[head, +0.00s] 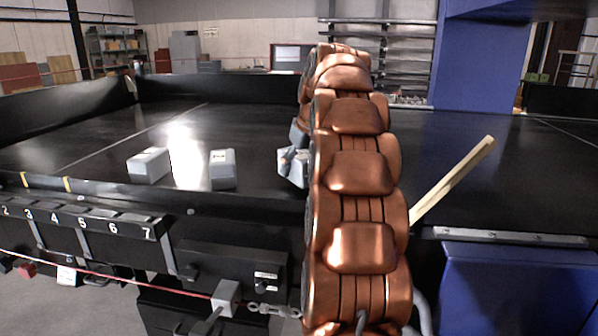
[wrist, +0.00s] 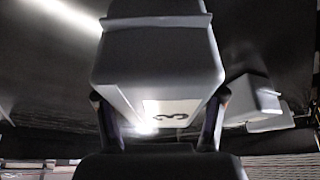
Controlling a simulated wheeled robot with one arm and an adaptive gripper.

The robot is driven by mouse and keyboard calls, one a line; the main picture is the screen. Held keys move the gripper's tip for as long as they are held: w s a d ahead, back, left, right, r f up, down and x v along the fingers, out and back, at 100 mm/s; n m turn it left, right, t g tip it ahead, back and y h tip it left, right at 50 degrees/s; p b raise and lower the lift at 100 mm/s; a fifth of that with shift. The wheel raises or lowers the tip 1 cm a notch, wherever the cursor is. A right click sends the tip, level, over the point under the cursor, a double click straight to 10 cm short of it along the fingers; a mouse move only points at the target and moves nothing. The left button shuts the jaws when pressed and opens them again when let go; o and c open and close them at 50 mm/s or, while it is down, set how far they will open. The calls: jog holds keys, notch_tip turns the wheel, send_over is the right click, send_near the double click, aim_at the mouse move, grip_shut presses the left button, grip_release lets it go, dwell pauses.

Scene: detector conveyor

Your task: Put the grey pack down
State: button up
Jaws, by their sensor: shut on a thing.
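A grey pack with a white label bearing a "3" fills the middle of the wrist view (wrist: 155,62). My gripper (wrist: 160,118) is shut on it, one dark finger at each side. In the head view the grey pack (head: 290,170) shows just left of my copper arm, partly hidden by it. It is over the black conveyor top (head: 250,125); I cannot tell whether its underside touches. My gripper (head: 298,148) is mostly hidden behind the arm there.
Two more grey packs (head: 148,165) (head: 222,170) sit on the conveyor to the left. One pack also shows at the right in the wrist view (wrist: 252,103). A wooden stick (head: 455,180) slants up right of my arm. The conveyor's far middle is clear.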

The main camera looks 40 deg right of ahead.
aim_at(304, 155)
jog(key=shift+f, duration=0.95)
jog(key=o, duration=1.7)
jog(key=shift+r, duration=0.15)
jog(key=shift+s+r, duration=0.1)
jog(key=shift+r, duration=0.2)
jog(key=shift+b+v, duration=0.65)
jog(key=shift+v, duration=3.25)
jog(key=shift+p+v, duration=1)
jog(key=shift+v, duration=0.7)
